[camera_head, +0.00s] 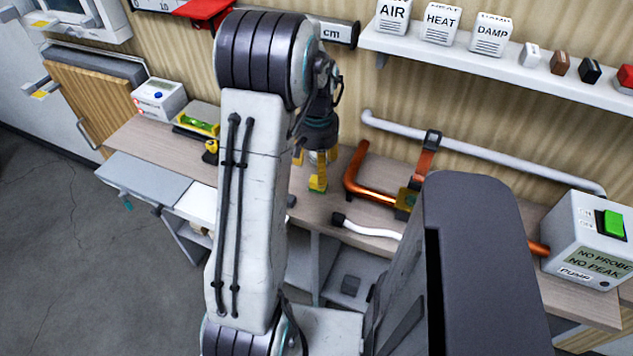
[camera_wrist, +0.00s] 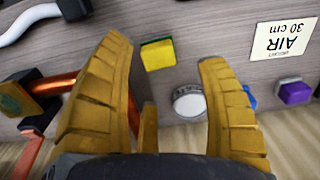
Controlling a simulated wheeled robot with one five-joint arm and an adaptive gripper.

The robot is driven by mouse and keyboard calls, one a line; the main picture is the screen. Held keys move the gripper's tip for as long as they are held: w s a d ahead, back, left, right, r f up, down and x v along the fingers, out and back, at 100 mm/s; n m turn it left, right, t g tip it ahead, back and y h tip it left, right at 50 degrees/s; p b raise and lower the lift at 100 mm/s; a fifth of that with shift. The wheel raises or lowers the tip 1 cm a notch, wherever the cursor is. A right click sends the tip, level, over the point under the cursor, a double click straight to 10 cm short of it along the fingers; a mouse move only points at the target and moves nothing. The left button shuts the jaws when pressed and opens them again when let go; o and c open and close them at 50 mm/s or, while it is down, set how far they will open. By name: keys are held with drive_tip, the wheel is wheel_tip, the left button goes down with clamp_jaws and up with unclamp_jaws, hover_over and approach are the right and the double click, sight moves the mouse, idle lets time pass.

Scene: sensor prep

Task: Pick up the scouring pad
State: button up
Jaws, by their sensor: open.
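The scouring pad (camera_wrist: 158,54) shows in the wrist view as a small yellow block with a green edge, lying on the wood-grain bench. It appears between the tips of my gripper's (camera_wrist: 164,60) yellow fingers, which are spread apart with nothing held. I cannot tell from this view how high the fingers are above it. In the head view my gripper (camera_head: 318,172) points down over the bench, behind my arm.
A round white-topped item (camera_wrist: 188,102) lies close to the pad. A purple block (camera_wrist: 294,92) and an AIR 30 cm card (camera_wrist: 283,40) lie at right. A copper pipe (camera_head: 374,193) and a white hose (camera_head: 368,229) are beside my gripper. A shelf (camera_head: 480,62) runs above.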

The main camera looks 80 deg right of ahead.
drive_tip(key=shift+s+f, duration=0.15)
drive_tip(key=shift+f, duration=2.55)
drive_tip(key=shift+o, duration=0.3)
clamp_jaws()
drive_tip(key=shift+r, duration=0.1)
drive_tip(key=shift+r, duration=0.45)
drive_tip(key=r, duration=0.3)
drive_tip(key=shift+s+a+r, duration=0.2)
drive_tip(key=shift+s+r, duration=0.05)
drive_tip(key=shift+s, duration=0.1)
drive_tip(key=s+a+r+b, duration=0.1)
drive_tip(key=s+a+r, duration=0.5)
drive_tip(key=s+a, duration=0.1)
drive_tip(key=shift+s+r, duration=0.25)
drive_tip(key=shift+s, duration=0.45)
